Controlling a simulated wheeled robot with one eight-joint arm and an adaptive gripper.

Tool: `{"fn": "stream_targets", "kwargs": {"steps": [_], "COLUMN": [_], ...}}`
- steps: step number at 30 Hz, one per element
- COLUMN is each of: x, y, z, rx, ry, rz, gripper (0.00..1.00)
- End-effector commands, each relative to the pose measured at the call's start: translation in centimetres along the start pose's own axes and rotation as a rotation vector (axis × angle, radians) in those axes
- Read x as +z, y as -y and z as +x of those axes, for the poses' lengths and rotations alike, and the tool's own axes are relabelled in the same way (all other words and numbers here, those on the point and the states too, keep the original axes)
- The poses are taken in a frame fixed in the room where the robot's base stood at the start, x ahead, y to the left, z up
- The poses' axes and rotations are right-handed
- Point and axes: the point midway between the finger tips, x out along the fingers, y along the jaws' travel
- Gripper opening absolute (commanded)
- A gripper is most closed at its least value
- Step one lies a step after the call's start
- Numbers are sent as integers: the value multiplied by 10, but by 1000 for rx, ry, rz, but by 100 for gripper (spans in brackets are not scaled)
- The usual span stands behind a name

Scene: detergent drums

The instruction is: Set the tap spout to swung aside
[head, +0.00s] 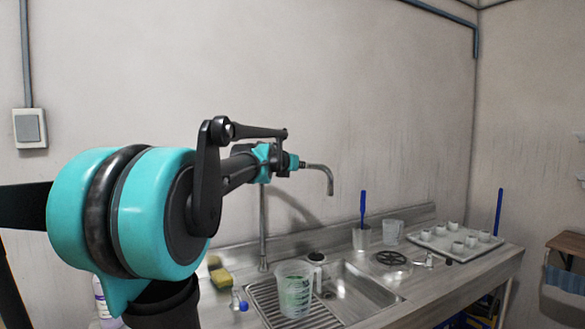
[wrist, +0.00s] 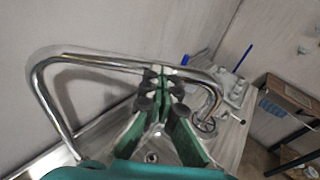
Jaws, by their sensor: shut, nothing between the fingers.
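The tap is a chrome pipe. In the head view its riser (head: 263,228) stands at the back of the sink, and the hooked end of its spout (head: 329,178) points right and down. My gripper (head: 295,163) is at spout height and hides the spout's middle. In the wrist view the spout (wrist: 95,62) runs across from the left and bends down at the right. My gripper (wrist: 160,80) is shut and empty, with its fingertips close beside the spout's middle. I cannot tell whether they touch it.
A green-labelled jug (head: 294,289) stands on the drainboard left of the sink basin (head: 352,292). A sponge (head: 220,274) lies further left. A tray of cups (head: 455,240), a clear jug (head: 392,231) and a blue-handled brush (head: 363,208) are at the right. The wall is close behind.

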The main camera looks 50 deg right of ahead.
Motion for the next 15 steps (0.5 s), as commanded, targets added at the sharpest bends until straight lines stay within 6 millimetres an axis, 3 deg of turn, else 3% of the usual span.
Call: {"fn": "stream_targets", "kwargs": {"steps": [6,15], "x": [5,10], "y": [3,1], "z": [26,51], "rx": [-3,-2], "ry": [-1,-1], "rz": [1,0], "gripper": [0,0]}}
